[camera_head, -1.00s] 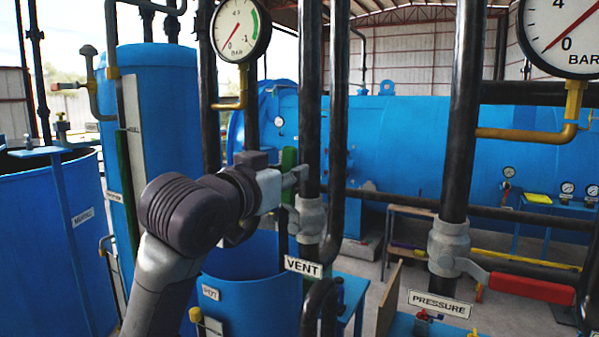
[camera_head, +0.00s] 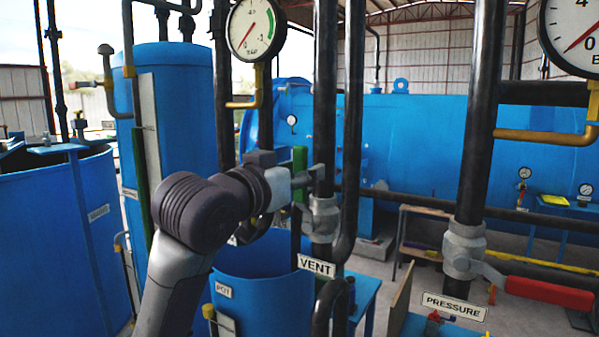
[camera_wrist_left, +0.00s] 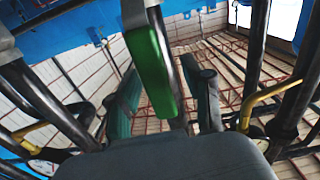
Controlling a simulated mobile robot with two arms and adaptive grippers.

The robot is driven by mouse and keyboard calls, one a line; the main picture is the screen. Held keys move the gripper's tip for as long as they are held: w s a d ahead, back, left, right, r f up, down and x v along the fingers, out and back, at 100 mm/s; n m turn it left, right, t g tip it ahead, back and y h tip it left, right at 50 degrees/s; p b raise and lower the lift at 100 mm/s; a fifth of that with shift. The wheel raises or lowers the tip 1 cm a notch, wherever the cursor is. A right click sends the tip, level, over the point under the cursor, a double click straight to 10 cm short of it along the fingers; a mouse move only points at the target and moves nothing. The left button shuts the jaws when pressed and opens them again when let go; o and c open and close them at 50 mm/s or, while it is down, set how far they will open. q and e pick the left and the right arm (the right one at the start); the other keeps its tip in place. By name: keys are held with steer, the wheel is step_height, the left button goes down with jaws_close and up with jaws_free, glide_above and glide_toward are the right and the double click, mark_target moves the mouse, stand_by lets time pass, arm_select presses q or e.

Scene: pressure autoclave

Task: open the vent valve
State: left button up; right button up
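The vent valve (camera_head: 322,217) is a grey body on a black vertical pipe above the white VENT sign (camera_head: 316,266). Its green handle (camera_head: 299,160) stands upright, partly hidden by my gripper. My left gripper (camera_head: 308,178) is at the handle, with one fingertip showing to its right, near the pipe. In the left wrist view, the green handle (camera_wrist_left: 153,75) lies between the two spread fingers of the left gripper (camera_wrist_left: 165,95), with visible gaps on both sides. Contact with it is not visible. My right gripper is not in view.
Right of the vent pipe is a pressure valve (camera_head: 463,249) with a red handle (camera_head: 549,292). A round gauge (camera_head: 256,27) hangs above the left gripper. A blue pot (camera_head: 262,300) stands below. Black vertical pipes crowd close to the gripper.

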arm_select(q)
steer(key=shift+s, duration=0.2)
steer(key=v, duration=1.1)
steer(key=shift+s+a, duration=0.2)
steer(key=shift+a, duration=0.1)
